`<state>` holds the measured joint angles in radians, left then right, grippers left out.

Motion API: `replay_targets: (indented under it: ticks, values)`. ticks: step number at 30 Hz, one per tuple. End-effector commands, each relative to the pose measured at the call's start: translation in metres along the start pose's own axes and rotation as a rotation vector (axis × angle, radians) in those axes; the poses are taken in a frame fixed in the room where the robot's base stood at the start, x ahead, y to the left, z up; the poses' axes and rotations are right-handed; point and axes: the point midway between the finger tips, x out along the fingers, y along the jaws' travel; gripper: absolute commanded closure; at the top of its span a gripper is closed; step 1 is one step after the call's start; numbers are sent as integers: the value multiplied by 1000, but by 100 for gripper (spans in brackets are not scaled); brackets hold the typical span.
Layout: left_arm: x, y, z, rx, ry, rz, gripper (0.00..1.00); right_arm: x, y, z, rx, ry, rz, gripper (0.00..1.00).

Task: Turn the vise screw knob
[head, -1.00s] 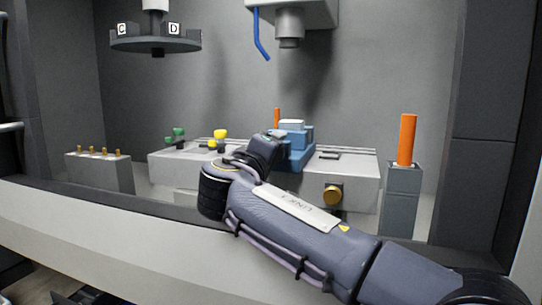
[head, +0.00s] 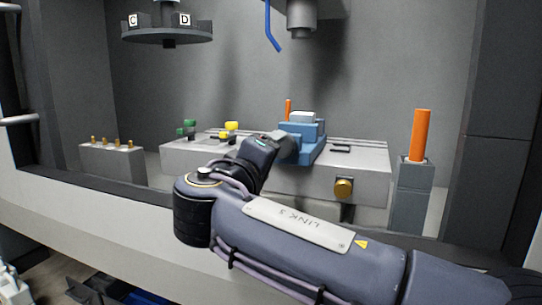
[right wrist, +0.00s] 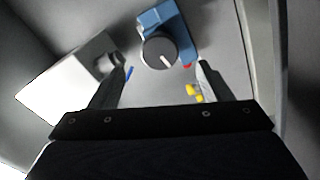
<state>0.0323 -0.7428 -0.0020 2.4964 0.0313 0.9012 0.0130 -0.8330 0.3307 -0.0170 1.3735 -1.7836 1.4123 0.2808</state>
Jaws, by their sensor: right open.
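The blue vise (head: 309,153) sits on the machine table, partly hidden by my right arm in the head view. In the right wrist view the vise (right wrist: 160,19) shows at the top centre. Its dark round screw knob (right wrist: 166,54) faces the camera and bears a white mark. My right gripper (right wrist: 162,65) is open, with one finger on each side of the knob in the picture. Whether the fingers touch the knob cannot be told. In the head view my right wrist is beside the vise, and the fingertips are hidden. My left gripper is not in view.
Green (head: 188,126) and yellow (head: 231,127) knobs stand left of the vise on the table (head: 360,160). An orange cylinder (head: 421,135) tops a grey post at right. A spindle (head: 300,17) with a blue hose (head: 270,30) and a tool carousel (head: 165,33) hang above.

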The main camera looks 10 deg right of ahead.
Motion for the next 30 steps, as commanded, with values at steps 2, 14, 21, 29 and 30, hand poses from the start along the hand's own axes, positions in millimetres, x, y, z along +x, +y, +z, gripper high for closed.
replay_targets:
  ticks: [2,14,21,29,30]
  values:
    - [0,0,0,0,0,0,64,0,0,0,0,0,0,28]
    - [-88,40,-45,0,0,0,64,2,6,-35,-558,1,5,28]
    - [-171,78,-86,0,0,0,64,2,4,-38,-1234,0,8,28]
    - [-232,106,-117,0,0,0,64,-1,9,-18,-1805,0,3,28]
    - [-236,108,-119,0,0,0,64,-1,8,-15,-1857,0,3,28]
